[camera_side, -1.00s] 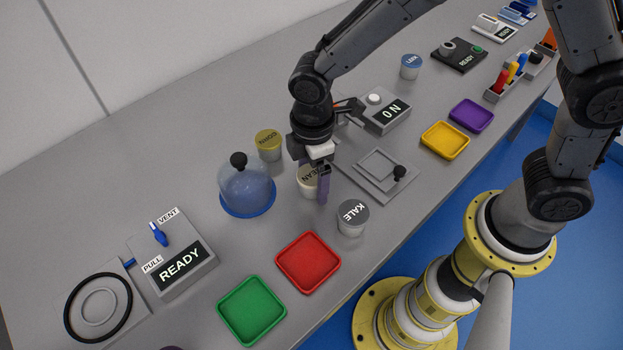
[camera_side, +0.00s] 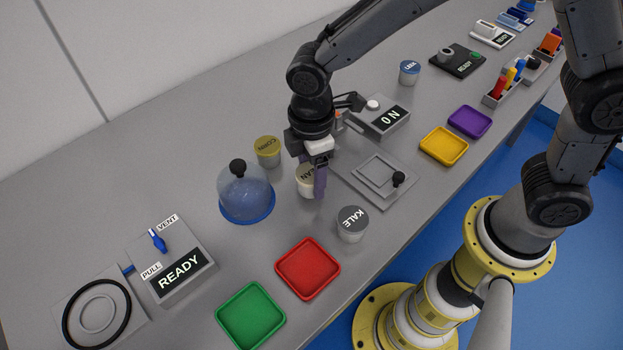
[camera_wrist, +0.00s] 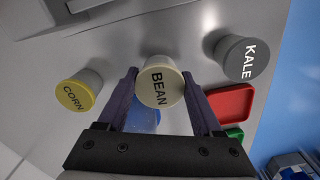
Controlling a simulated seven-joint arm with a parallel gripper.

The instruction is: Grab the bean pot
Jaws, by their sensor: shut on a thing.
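The bean pot (camera_wrist: 161,86) is a pale tub with a cream lid marked BEAN. In the wrist view it sits between the two purple fingers of my gripper (camera_wrist: 164,95), which are shut on its sides. In the side view the bean pot (camera_side: 305,181) is partly hidden behind a finger of my gripper (camera_side: 318,180). It appears to be at table level; I cannot tell whether its base touches the table.
The corn pot (camera_side: 268,151) stands behind and left, the kale pot (camera_side: 352,224) in front and right. A blue-based dome (camera_side: 246,192) is close on the left. A grey plate with a knob (camera_side: 375,181) lies right. Red (camera_side: 307,268) and green (camera_side: 251,315) trays lie in front.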

